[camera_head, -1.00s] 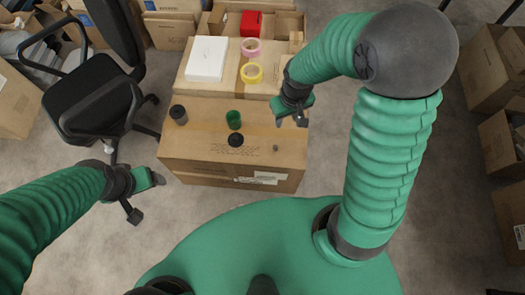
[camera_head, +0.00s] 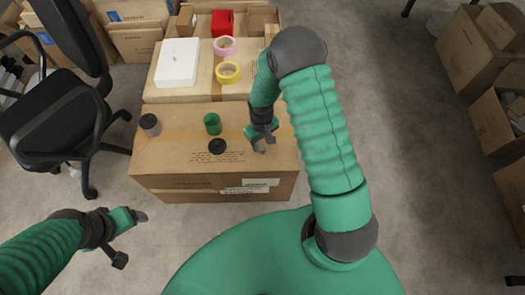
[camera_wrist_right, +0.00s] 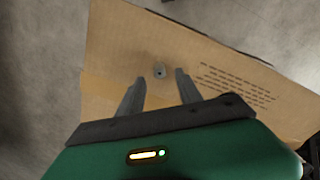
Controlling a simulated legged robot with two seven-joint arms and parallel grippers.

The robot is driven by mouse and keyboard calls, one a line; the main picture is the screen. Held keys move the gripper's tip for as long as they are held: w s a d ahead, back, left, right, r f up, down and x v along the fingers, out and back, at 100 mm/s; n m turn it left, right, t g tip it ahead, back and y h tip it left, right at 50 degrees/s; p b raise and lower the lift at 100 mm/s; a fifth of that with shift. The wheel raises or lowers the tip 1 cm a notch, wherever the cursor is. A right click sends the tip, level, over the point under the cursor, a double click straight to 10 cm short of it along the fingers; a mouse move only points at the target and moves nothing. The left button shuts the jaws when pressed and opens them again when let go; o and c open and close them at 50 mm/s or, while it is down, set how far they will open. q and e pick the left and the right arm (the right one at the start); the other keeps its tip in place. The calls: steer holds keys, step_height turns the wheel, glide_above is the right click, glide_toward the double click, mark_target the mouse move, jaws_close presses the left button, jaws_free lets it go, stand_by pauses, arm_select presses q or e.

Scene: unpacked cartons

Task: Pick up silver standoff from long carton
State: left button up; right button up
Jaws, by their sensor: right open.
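The long carton (camera_head: 165,162) lies in front of me with its printed top facing up; its top (camera_wrist_right: 120,45) fills much of the right wrist view. The small silver standoff (camera_wrist_right: 159,71) stands on that top, seen nearly end-on. My right gripper (camera_head: 260,150) is over the right part of the carton. In the wrist view its open fingers (camera_wrist_right: 158,80) lie on either side of the standoff, with gaps on both sides and nothing held. In the head view the standoff is hard to make out at the fingertips. My left gripper (camera_head: 130,238) is open and empty, left of the carton above the floor.
On the long carton stand a grey-lidded container (camera_head: 150,125), a green cup (camera_head: 212,124) and a black round piece (camera_head: 217,146). Behind are a white box (camera_head: 178,63), pink tape (camera_head: 225,46) and yellow tape (camera_head: 228,72). An office chair (camera_head: 60,110) is at left.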

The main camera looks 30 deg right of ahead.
mark_target(262, 148)
steer(key=f, duration=0.2)
steer(key=f+b, duration=0.1)
steer(key=shift+s+a+f, duration=0.2)
steer(key=shift+f, duration=0.45)
steer(key=shift+d, duration=0.25)
steer(key=shift+c, duration=1.3)
steer(key=shift+a+r, duration=0.1)
jaws_close()
arm_select(q)
steer(key=shift+a+f, duration=0.2)
steer(key=shift+f, duration=0.85)
steer(key=shift+d+r, duration=0.1)
